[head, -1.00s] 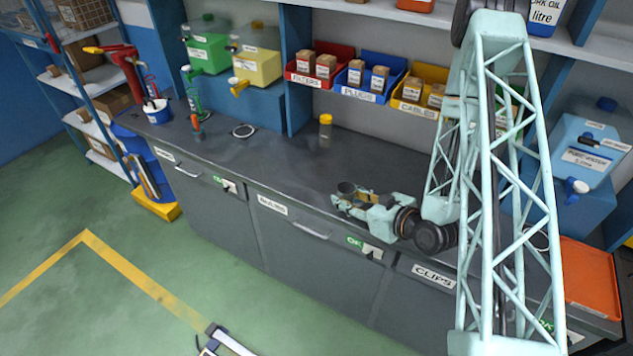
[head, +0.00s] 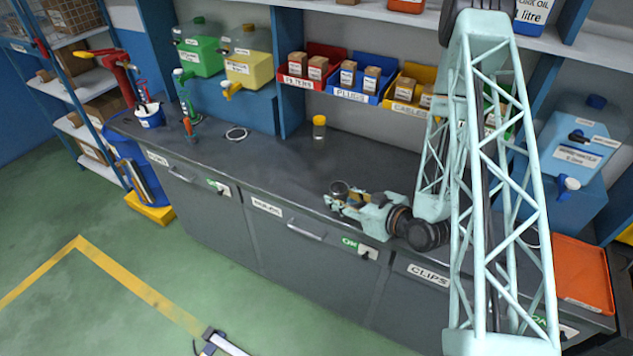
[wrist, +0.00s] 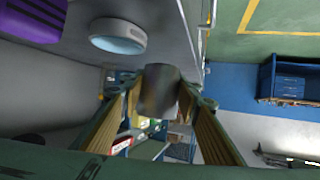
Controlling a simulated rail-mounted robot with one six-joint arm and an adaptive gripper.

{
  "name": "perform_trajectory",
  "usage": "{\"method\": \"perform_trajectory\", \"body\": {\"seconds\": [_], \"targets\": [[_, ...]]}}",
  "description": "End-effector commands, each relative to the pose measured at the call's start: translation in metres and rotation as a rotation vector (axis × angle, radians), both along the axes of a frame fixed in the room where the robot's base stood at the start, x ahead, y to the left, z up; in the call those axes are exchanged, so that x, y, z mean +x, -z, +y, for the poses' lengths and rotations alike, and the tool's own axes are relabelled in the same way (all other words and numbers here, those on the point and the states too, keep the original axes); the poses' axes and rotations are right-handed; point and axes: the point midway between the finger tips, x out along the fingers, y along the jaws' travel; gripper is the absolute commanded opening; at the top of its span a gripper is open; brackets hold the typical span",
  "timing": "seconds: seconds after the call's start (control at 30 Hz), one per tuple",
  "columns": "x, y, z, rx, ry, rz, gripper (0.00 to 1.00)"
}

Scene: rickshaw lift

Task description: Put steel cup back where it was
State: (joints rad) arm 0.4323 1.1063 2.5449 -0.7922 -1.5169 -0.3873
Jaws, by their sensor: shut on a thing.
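The steel cup (head: 340,188) is a small dark grey metal cup near the front edge of the bench (head: 277,172). My gripper (head: 341,199) reaches in from the right and is shut around it. In the wrist view the steel cup (wrist: 160,90) sits between the two fingers of my gripper (wrist: 162,103). I cannot tell whether its base touches the bench top or is a little above it.
A yellow-capped jar (head: 319,127) stands behind the cup, and a pale ring (head: 236,134) lies farther left. Red, blue and yellow bins (head: 357,88) line the back. An orange tray (head: 583,274) is at right. The bench middle left of the cup is clear.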

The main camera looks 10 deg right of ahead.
Motion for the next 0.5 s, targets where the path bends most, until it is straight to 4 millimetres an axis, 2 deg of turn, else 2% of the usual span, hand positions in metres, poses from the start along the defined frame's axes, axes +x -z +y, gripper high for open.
{"method": "perform_trajectory", "body": {"seconds": [0.2, 0.5], "targets": [[0.021, 0.001, 0.006, -0.001, -0.002, -0.002, 0.18], [0.026, 0.005, 0.005, 0.0, -0.002, -0.001, 0.18]]}}
